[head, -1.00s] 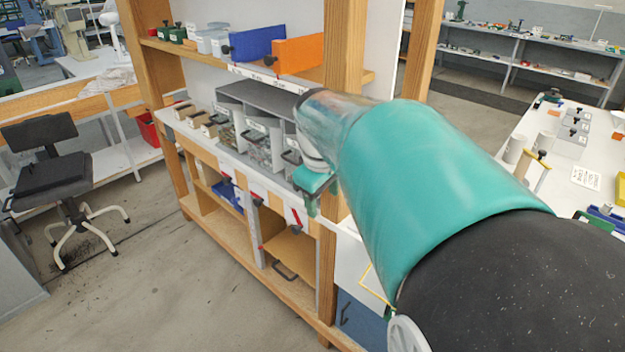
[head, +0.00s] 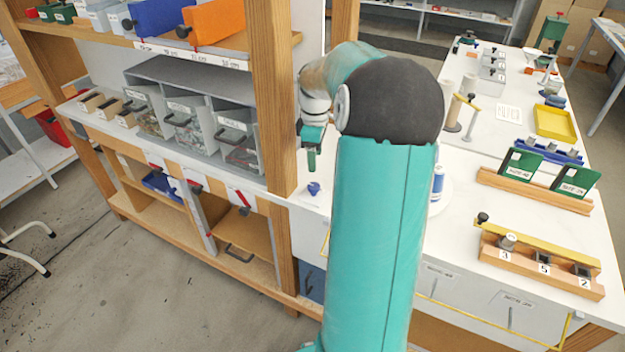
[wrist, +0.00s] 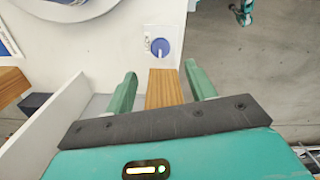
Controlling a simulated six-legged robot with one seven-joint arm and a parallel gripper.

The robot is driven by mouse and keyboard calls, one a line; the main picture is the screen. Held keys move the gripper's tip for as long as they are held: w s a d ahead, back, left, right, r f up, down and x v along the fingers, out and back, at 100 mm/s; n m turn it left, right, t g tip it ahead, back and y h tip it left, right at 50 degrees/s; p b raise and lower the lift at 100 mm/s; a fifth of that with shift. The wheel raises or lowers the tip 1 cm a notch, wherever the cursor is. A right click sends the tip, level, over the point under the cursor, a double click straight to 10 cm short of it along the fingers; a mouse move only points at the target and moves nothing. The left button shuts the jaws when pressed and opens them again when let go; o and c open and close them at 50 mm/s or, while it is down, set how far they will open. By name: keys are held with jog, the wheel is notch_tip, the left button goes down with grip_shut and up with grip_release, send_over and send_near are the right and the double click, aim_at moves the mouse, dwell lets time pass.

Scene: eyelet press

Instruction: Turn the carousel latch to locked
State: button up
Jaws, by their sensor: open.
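A small blue knob (head: 314,188), which looks like the carousel latch, stands on the white bench top just right of the wooden post. In the wrist view the blue knob (wrist: 162,47) is round, beside a small white label too small to read; I cannot tell its setting. A white round platform (head: 442,190), perhaps the carousel, shows partly behind my arm with a blue-and-white container on it. My gripper (head: 311,160) points down above the bench near the knob, apart from it. In the wrist view my gripper (wrist: 160,76) is open and empty, with the knob beyond its fingertips.
The wooden post (head: 272,95) and shelf with grey bins (head: 190,125) stand close left of my gripper. Wooden racks (head: 540,262) and a yellow tray (head: 556,122) occupy the right bench. My arm hides the bench middle.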

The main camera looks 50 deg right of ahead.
aim_at(314, 185)
notch_tip(314, 185, down, 10)
jog(key=shift+w+r, duration=0.1)
jog(key=c, duration=1)
jog(key=shift+o, duration=0.2)
